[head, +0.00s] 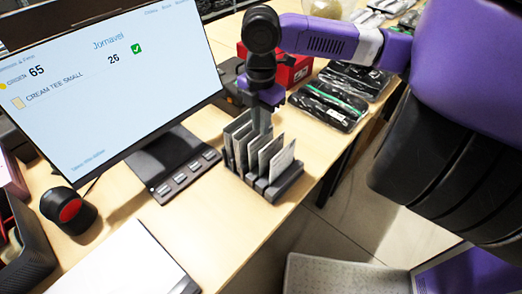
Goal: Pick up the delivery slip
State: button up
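Several upright cards or slips (282,161) stand in a dark slotted holder (288,183) on the wooden table. I cannot read any print on them, so I cannot tell which is the delivery slip. My gripper (262,122) points down at the back of the holder, over or among the rear slips. Its fingers are partly hidden, and I cannot tell whether they are open or hold a slip.
A monitor (110,80) stands at the left, with a dark button panel (172,165) below it. A red-topped black device (70,210) is at the lower left. A red box (292,70) and black packaged garments (328,104) lie behind the holder. Bare table (225,225) shows in front.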

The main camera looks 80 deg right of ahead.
aim_at(256, 145)
jog(key=shift+f, duration=1.5)
jog(key=shift+c, duration=0.4)
jog(key=shift+s, duration=0.1)
grip_shut()
jog(key=shift+r, duration=0.1)
